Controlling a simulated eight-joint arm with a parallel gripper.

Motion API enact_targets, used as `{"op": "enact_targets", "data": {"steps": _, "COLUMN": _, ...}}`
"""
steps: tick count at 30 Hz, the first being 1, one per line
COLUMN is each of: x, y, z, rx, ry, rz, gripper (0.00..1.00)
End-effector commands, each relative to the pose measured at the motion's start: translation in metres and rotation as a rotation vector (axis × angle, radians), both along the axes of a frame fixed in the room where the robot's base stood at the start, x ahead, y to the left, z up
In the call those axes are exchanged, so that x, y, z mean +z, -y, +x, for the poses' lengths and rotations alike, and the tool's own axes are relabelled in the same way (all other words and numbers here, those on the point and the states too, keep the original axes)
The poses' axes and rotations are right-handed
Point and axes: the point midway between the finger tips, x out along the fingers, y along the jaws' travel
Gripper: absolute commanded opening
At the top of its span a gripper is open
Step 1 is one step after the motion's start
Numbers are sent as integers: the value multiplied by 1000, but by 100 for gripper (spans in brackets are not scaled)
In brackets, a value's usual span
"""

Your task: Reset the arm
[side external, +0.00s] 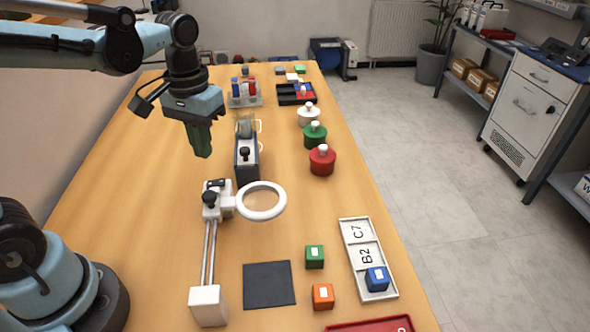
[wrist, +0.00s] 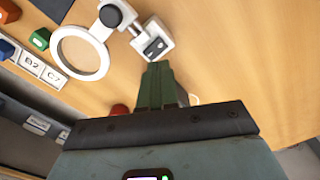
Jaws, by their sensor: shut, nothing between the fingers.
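My gripper (side external: 203,152) hangs from the arm above the left part of the wooden table (side external: 190,235), pointing down. Its green fingers are together with nothing between them.
A white ring magnifier stand (side external: 262,201) stands nearer the camera. Red (side external: 322,160), green (side external: 315,136) and white (side external: 308,114) round containers line the right. Cubes, including a blue one (side external: 377,279) on a labelled tray (side external: 352,232), lie in front. The table's left strip is clear.

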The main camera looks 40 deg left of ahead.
Motion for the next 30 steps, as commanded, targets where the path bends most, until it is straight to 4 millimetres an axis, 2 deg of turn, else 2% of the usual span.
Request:
{"op": "enact_targets", "data": {"steps": 14, "x": 3, "y": 1, "z": -2, "rx": -14, "ry": 32, "rz": 1, "gripper": 0}}
{"op": "enact_targets", "data": {"steps": 30, "x": 1, "y": 10, "z": -18, "rx": -231, "ry": 557, "rz": 68, "gripper": 0}}
